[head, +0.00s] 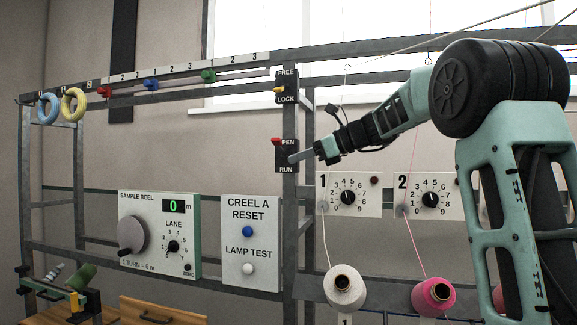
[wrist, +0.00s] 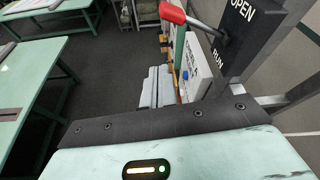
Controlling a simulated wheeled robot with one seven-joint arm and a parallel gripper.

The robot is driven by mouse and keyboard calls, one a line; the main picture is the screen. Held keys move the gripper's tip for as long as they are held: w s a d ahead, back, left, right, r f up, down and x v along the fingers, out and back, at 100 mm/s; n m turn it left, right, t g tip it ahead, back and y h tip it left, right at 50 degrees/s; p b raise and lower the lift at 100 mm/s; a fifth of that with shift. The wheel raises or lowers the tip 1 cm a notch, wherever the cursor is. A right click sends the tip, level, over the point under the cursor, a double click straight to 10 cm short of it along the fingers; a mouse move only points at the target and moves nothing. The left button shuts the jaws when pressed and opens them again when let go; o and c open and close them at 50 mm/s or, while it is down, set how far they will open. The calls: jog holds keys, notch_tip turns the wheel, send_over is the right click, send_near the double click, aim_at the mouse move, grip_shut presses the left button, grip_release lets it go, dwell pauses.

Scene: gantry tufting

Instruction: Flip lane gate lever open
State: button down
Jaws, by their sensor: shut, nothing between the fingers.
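The lane gate lever has a red grip (head: 276,141) and sits on a black plate (head: 287,162) marked OPEN and RUN, on the grey post. In the head view the red grip is level with the OPEN label, at the plate's upper end. In the wrist view the red grip (wrist: 173,13) sticks out from the plate (wrist: 245,35) at the top. My gripper (head: 297,157) is shut and empty, with its tips close to the plate, below and right of the grip. The fingers (wrist: 155,88) show apart from the lever in the wrist view.
Above is a FREE/LOCK plate (head: 286,86) with a yellow lever. The reset panel (head: 252,270) and sample reel panel (head: 158,236) stand lower left. Dial panels (head: 350,194) and yarn cones (head: 344,288) are at right. A green table (wrist: 35,70) stands across the dark floor.

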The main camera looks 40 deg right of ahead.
jog(key=v, duration=0.2)
jog(key=b+v, duration=0.1)
jog(key=v, duration=0.2)
jog(key=shift+d, duration=0.6)
jog(key=a+f+n+g+b, duration=0.3)
jog(key=a+f+n+g, duration=0.4)
jog(key=a+f, duration=1.1)
jog(key=s+a+f+n+g+h+b, duration=0.2)
jog(key=s+a+f+n, duration=0.6)
jog(key=a+f, duration=0.35)
jog(key=s+a+f+n+g+h+b, duration=0.1)
jog(key=s+a+f+n+h, duration=0.1)
jog(key=s+f+n, duration=0.7)
jog(key=s+a+f+n+g+h+b, duration=0.1)
jog(key=s+a+f+n+h+b, duration=0.1)
jog(key=s+f+n, duration=0.7)
jog(key=s+a+n+h, duration=0.1)
jog(key=s+a, duration=0.1)
jog(key=s, duration=0.4)
jog(key=shift+f+n+g+h, duration=0.3)
jog(key=shift+f+n, duration=0.05)
jog(key=shift+n, duration=0.05)
